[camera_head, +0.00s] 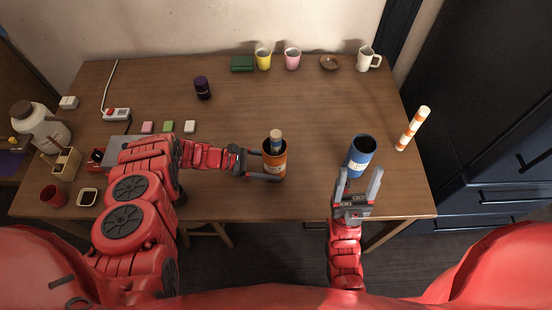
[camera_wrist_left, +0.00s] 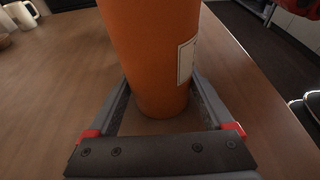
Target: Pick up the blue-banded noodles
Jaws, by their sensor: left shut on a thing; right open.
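The blue-banded noodles (camera_head: 276,141), a pale bundle with a dark blue band, stand in the orange canister (camera_head: 273,164); only their upper part shows above its rim. My left gripper (camera_head: 266,170) is shut around the canister's lower body. In the left wrist view the orange wall (camera_wrist_left: 150,55) fills the space between the fingers (camera_wrist_left: 162,108), and the noodles are out of sight. My right gripper (camera_head: 360,180) is open and empty, pointing away from me just in front of the blue canister (camera_head: 361,155), right of the orange one.
A dark purple can (camera_head: 202,88) is behind, left. Mugs, a brown bowl (camera_head: 330,62) and a green box (camera_head: 242,64) line the back edge. The table's middle is clear.

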